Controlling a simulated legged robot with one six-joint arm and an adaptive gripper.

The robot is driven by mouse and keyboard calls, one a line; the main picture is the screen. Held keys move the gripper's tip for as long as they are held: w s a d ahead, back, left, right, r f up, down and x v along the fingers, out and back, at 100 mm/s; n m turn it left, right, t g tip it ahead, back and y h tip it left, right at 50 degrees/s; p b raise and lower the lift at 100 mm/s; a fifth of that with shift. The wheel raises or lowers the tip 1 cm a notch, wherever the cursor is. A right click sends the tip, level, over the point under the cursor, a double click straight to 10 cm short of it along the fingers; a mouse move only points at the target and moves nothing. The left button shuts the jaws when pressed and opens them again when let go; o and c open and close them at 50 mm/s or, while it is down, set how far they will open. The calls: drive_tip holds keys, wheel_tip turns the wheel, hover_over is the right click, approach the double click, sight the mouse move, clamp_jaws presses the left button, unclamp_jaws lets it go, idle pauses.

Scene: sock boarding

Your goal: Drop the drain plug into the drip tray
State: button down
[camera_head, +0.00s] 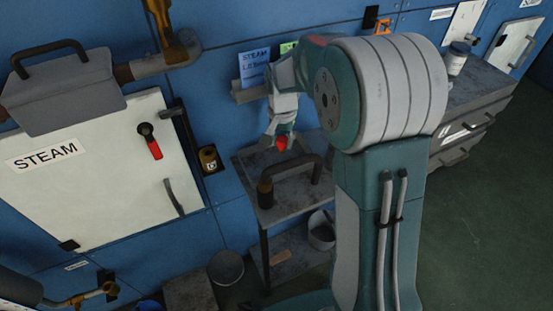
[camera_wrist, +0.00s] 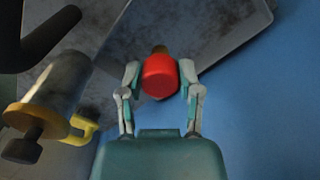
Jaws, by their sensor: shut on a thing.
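My gripper (camera_wrist: 160,72) is shut on a red plug with a brass-coloured end, which I take as the drain plug (camera_wrist: 159,78). One finger is on each side of it. In the head view my gripper (camera_head: 281,143) hangs above the back of a small grey stand, and the red of the plug (camera_head: 281,144) shows between the fingers. The stand's flat grey top (camera_head: 296,207) lies below; the wrist view also shows a grey surface (camera_wrist: 215,40) beyond the plug. I cannot tell which thing is the drip tray.
A dark curved handle (camera_head: 290,166) stands over the grey top. The wrist view shows a metal cylinder with a yellow collar (camera_wrist: 57,85) at left. A bucket (camera_head: 321,232) sits on the lower shelf. A blue wall with a white STEAM panel (camera_head: 85,180) is behind; grey drawers (camera_head: 470,115) stand right.

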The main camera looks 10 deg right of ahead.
sight(282, 152)
drive_tip(key=f, duration=0.3)
drive_tip(key=shift+d+f, duration=0.15)
drive_tip(key=shift+d, duration=0.05)
drive_tip(key=shift+a+f, duration=0.1)
drive_tip(key=shift+f, duration=0.5)
drive_tip(key=shift+c, duration=1)
unclamp_jaws()
drive_tip(key=shift+r, duration=0.15)
wheel_tip(282, 152, up, 12)
drive_tip(key=shift+w+f, duration=0.15)
